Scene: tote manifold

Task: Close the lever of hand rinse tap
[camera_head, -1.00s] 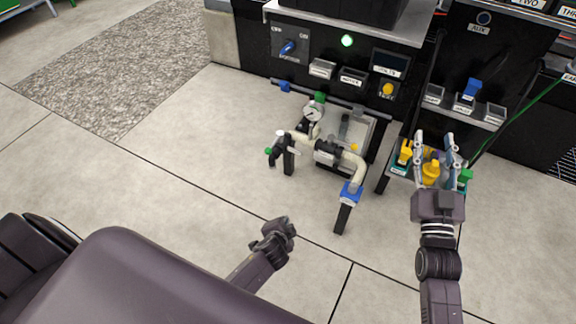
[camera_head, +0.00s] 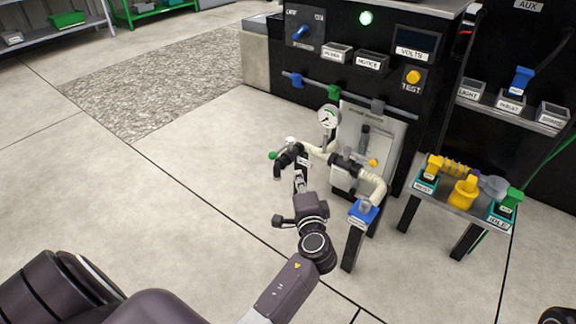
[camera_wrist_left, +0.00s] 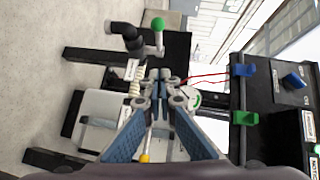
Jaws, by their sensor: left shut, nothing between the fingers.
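The hand rinse tap (camera_head: 287,157) is a dark spout at the left end of the cream pipe manifold. Its lever ends in a green ball (camera_head: 272,155), which sticks out to the left of the tap. In the left wrist view the tap (camera_wrist_left: 127,33) is near the top, with the green ball (camera_wrist_left: 157,23) on a pale stem beside it. My left gripper (camera_head: 299,180) is just below and in front of the tap, its fingers shut and empty. In the wrist view the fingertips (camera_wrist_left: 158,75) are below the lever and appear apart from it. My right gripper is out of view.
A pressure gauge (camera_head: 328,117) and a grey back panel (camera_head: 391,130) stand behind the pipe. A blue fitting (camera_head: 363,212) is at the pipe's right end. A small table (camera_head: 455,201) with yellow parts stands to the right. The floor left of the tap is clear.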

